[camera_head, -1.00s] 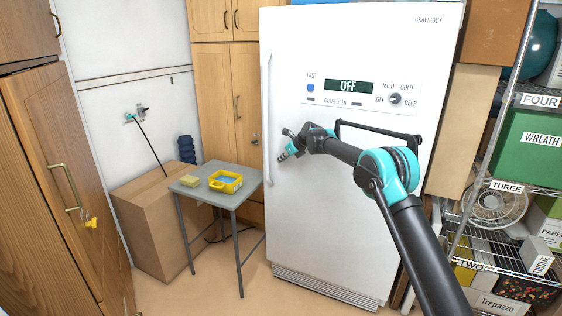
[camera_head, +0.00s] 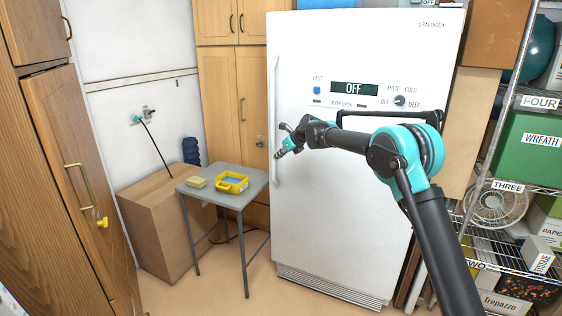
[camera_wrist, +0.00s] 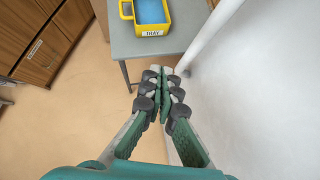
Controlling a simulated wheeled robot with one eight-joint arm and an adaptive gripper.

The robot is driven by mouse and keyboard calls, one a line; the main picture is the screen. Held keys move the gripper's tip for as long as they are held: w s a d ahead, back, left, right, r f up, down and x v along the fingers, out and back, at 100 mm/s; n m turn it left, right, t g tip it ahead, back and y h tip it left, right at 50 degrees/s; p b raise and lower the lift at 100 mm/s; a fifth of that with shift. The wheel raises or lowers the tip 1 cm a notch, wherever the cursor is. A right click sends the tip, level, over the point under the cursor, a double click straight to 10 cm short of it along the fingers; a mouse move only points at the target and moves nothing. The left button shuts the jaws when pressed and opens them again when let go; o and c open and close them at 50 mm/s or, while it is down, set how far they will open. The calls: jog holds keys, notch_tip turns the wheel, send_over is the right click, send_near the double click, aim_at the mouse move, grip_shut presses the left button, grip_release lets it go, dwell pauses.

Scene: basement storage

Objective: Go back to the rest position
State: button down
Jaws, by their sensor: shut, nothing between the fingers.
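My gripper (camera_head: 279,153) is shut and empty. It hangs in the air in front of the white freezer's (camera_head: 345,190) left side, near its long door handle (camera_head: 275,120). In the wrist view my gripper (camera_wrist: 162,72) has its fingers together, with the freezer's white front (camera_wrist: 260,90) close on the right. My arm reaches in from the lower right of the head view. The freezer door looks shut, and its display reads OFF.
Wooden cabinets (camera_head: 60,170) are at left, a wire shelf (camera_head: 500,187) at right. Floor in front is open.

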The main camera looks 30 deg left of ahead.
jog(key=shift+s+r, duration=0.55)
jog(key=shift+r, duration=0.05)
jog(key=d+n+t+h, duration=0.15)
jog(key=d+n, duration=0.45)
jog(key=d, duration=1.7)
jog(key=s+d+f+n+h, duration=0.1)
jog(key=s+d+n, duration=0.15)
jog(key=d, duration=0.75)
jog(key=s+d+n+h, duration=0.2)
jog(key=s+d, duration=0.2)
jog(key=d, duration=0.6)
jog(key=s+d+f+n+h, duration=0.1)
jog(key=s+d+f+n, duration=0.2)
jog(key=s+d, duration=0.6)
jog(key=s+d+f+n+h, duration=0.1)
jog(key=s+d+f+n, duration=0.3)
jog(key=s+d, duration=0.5)
jog(key=s+d+f+n+h, duration=0.2)
jog(key=s+d+f+n, duration=0.2)
jog(key=s, duration=0.9)
jog(key=d+f, duration=0.3)
jog(key=d, duration=0.2)
jog(key=shift+d+f, duration=0.15)
jog(key=shift+f, duration=0.05)
